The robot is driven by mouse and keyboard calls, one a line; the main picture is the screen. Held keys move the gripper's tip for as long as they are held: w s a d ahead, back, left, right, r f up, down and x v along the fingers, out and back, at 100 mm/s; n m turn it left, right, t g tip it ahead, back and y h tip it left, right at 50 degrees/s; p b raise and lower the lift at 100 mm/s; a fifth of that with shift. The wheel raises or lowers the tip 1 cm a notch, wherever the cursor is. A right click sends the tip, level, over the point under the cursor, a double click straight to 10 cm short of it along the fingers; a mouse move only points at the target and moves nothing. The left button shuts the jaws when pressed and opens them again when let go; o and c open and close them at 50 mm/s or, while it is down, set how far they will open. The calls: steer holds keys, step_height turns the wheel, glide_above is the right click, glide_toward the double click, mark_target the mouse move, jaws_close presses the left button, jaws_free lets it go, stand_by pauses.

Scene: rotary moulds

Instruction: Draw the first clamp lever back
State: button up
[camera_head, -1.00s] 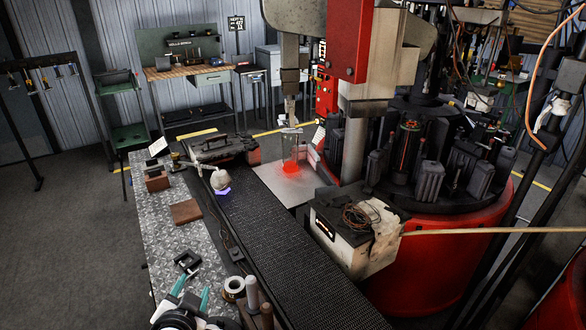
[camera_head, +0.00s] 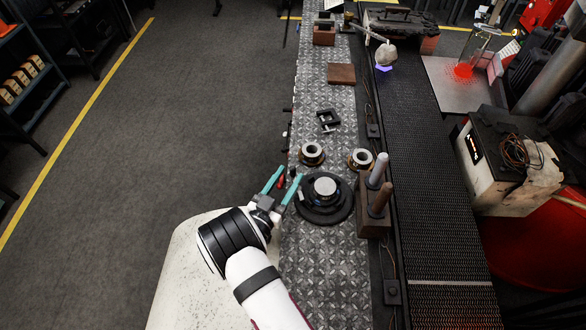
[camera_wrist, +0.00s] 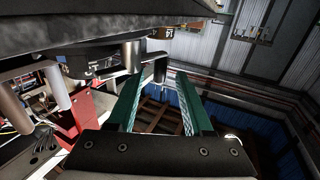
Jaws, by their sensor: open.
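My gripper (camera_head: 290,172) has two teal fingers spread apart, with nothing gripped between them. It is at the left edge of the metal bench, just left of a round black mould (camera_head: 341,207) with a silver hub (camera_head: 325,187). A small red piece (camera_head: 281,181) shows between the fingers; I cannot tell what it belongs to. In the wrist view, the open fingers (camera_wrist: 159,74) point under a dark overhanging body (camera_wrist: 75,30). A dark bent bar (camera_wrist: 160,68) hangs near the fingertips, beside a silver cylinder (camera_wrist: 131,55). I cannot tell for certain which part is the first clamp lever.
Two rings (camera_head: 312,152) (camera_head: 360,159) lie beyond the mould. A block with upright handles (camera_head: 373,220) stands at its right. A black clamp-like piece (camera_head: 327,120) and a brown plate (camera_head: 341,74) lie farther along. A conveyor (camera_head: 430,180) runs alongside. The floor at left is clear.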

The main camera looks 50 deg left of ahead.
mark_target(291, 173)
steer(key=shift+x, duration=1.5)
jaws_close()
